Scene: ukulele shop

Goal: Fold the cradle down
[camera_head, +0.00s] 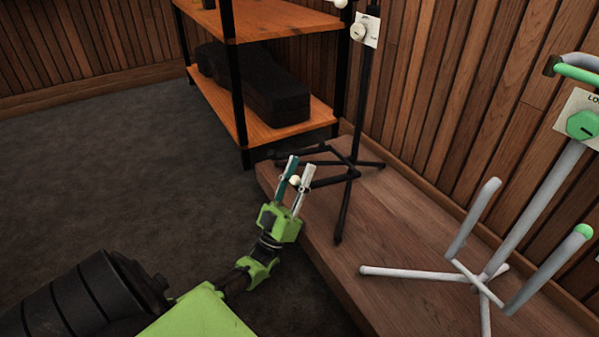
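A black stand (356,110) stands on the wooden platform, with a white label and knob on its post. Low on it, black cradle arms (335,181) stick out to the left, roughly level. One arm ends in a white ball tip (295,180). My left gripper (297,173) has one teal and one pale finger, with the ball tip between them. The fingers stand a little apart, and I cannot tell whether they press on the ball. My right gripper is not in view.
A white stand (492,278) with green tips and a green knob is on the platform (385,215) at right. A shelf (265,115) holding a black case (258,82) stands behind. Dark carpet (110,165) lies open at left.

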